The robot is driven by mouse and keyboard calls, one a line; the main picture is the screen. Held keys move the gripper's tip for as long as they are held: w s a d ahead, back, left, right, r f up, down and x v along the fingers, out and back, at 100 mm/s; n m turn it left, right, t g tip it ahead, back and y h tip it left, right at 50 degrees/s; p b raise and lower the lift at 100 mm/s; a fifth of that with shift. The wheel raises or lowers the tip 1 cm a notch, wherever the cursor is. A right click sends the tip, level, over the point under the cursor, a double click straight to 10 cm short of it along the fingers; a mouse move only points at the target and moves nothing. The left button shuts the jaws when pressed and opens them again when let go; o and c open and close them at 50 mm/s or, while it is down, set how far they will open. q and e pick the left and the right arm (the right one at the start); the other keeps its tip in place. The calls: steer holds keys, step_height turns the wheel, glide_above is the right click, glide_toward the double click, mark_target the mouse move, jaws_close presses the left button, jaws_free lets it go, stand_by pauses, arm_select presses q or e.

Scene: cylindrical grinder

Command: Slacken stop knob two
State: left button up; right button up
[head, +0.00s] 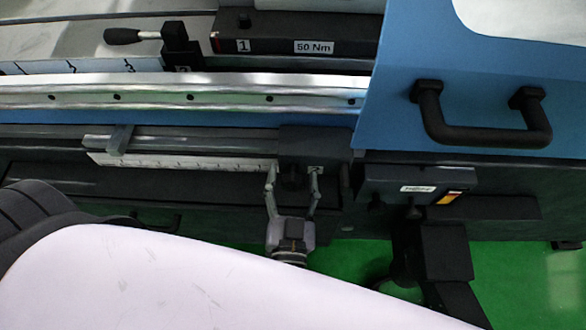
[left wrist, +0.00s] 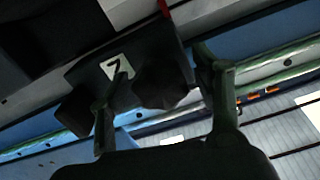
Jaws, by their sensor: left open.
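A dark stop block (head: 315,141) sits at the right end of a rail with a white scale, on the machine's front. A dark knob (head: 291,181) sticks out below it. My left gripper (head: 293,172) is open, with one finger on each side of the knob. In the left wrist view the knob (left wrist: 160,86) lies between the spread fingers (left wrist: 158,95). Beside it on the block is a white label (left wrist: 117,73) with one dark numeral, seen turned and partly covered. I cannot tell whether the fingers touch the knob. My right gripper is out of view.
A blue cover with a black handle (head: 480,122) stands at the right. A grey box (head: 415,184) with small knobs is below it. Green floor lies below.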

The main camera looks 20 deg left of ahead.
arm_select(q)
steer(key=shift+s, duration=0.1)
steer(key=c, duration=1.2)
steer(key=shift+o, duration=0.2)
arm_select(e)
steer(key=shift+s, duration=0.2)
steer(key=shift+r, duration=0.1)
